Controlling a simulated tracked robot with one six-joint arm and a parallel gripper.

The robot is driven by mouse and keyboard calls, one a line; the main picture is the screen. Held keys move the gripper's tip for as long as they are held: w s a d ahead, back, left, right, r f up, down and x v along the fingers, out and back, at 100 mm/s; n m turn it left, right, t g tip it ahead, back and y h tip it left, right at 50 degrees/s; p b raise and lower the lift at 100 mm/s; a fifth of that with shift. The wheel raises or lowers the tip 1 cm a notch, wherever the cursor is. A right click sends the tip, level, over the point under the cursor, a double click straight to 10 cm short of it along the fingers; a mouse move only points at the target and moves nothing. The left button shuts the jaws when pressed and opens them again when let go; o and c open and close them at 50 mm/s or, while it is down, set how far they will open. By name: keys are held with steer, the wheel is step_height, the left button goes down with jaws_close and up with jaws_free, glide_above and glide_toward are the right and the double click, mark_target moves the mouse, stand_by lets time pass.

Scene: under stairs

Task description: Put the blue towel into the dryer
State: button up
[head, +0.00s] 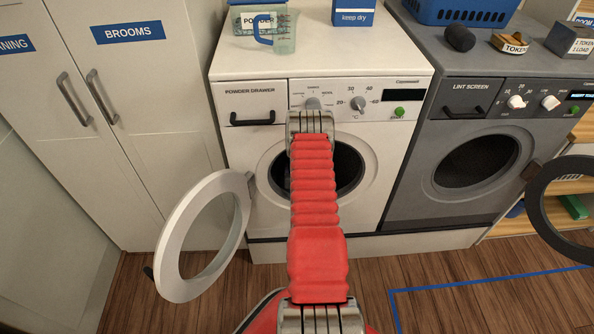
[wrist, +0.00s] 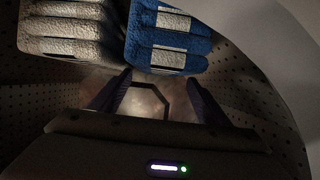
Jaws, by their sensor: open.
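The blue towel (wrist: 168,38), folded with white stripes, lies inside a perforated drum in the wrist view. My gripper (wrist: 157,76) is in that drum, its two fingers apart with nothing between them, and the towel is just beyond the fingertips. I cannot tell if they touch it. In the head view my arm reaches to the open door hole of the white washer (head: 262,205), and my gripper is hidden there. The dryer (head: 421,190) is the dark grey machine marked LINT SCREEN, to the right of the washer. Its round door (head: 538,205) stands open.
A pale ribbed folded cloth (wrist: 62,48) lies left of the blue towel. The washer's round white door (head: 172,250) is swung open to the left. A measuring jug (head: 284,36) and a blue basket (head: 460,12) stand on the machines. The wooden floor in front is clear, with blue tape (head: 480,284).

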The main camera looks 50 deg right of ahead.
steer(key=shift+f+x, duration=0.2)
steer(key=shift+x, duration=2.4)
steer(key=shift+a, duration=0.1)
steer(key=c, duration=0.9)
steer(key=shift+o, duration=0.2)
steer(key=shift+s+r, duration=0.1)
steer(key=shift+r, duration=0.1)
step_height(320, 180, up, 11)
steer(key=s+a, duration=1.1)
steer(key=a, duration=0.5)
steer(key=shift+s, duration=0.3)
